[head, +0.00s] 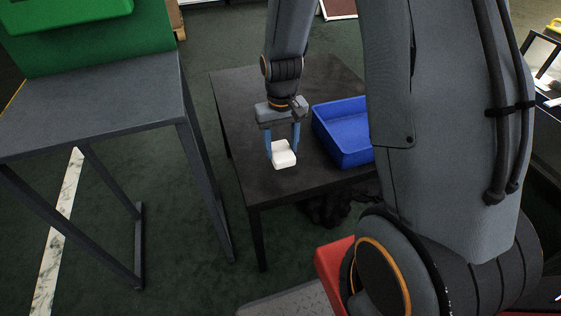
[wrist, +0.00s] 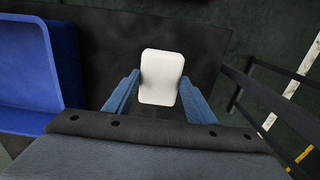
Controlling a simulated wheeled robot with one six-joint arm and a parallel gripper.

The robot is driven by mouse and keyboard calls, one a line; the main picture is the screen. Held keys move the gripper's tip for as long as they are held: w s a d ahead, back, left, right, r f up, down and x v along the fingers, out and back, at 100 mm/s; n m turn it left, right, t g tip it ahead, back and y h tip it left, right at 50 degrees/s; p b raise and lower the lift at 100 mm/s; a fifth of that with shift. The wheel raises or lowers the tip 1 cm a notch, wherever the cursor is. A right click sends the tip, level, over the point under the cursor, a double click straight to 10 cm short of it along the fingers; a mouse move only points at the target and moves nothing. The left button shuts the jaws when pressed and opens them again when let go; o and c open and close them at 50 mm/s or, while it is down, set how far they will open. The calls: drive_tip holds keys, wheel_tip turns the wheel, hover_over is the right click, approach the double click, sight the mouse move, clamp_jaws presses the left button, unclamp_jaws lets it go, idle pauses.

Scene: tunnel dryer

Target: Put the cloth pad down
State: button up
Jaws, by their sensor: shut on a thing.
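The cloth pad (head: 284,154) is a small white block with rounded corners. It is between the blue fingers of my gripper (head: 282,146), over the black table (head: 240,100). In the wrist view the pad (wrist: 161,76) sits between the two fingertips of my gripper (wrist: 154,92), which is shut on it. The pad is low, close to the table top; I cannot tell whether it touches the surface.
A blue bin (head: 345,145) stands on the table just right of my gripper, partly hidden by my arm. A grey table (head: 100,105) with a green machine (head: 95,40) on it stands to the left. Bare table top lies around the pad.

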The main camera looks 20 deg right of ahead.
sight(281, 158)
drive_tip(key=shift+f, duration=2.6)
drive_tip(key=shift+f, duration=0.15)
drive_tip(key=o, duration=1.1)
drive_tip(key=shift+o, duration=0.2)
wheel_tip(281, 158, up, 12)
drive_tip(key=shift+f, duration=0.1)
drive_tip(key=shift+r, duration=0.25)
drive_tip(key=s+d+r+m, duration=0.1)
drive_tip(key=s+d+r, duration=0.2)
drive_tip(key=s, duration=0.5)
drive_tip(key=s+d+r+m, duration=0.1)
drive_tip(key=s+d+r, duration=0.2)
drive_tip(key=s, duration=0.6)
wheel_tip(281, 158, up, 3)
drive_tip(key=shift+d+f+m, duration=0.2)
drive_tip(key=shift+d+m, duration=0.1)
drive_tip(key=shift+d, duration=0.1)
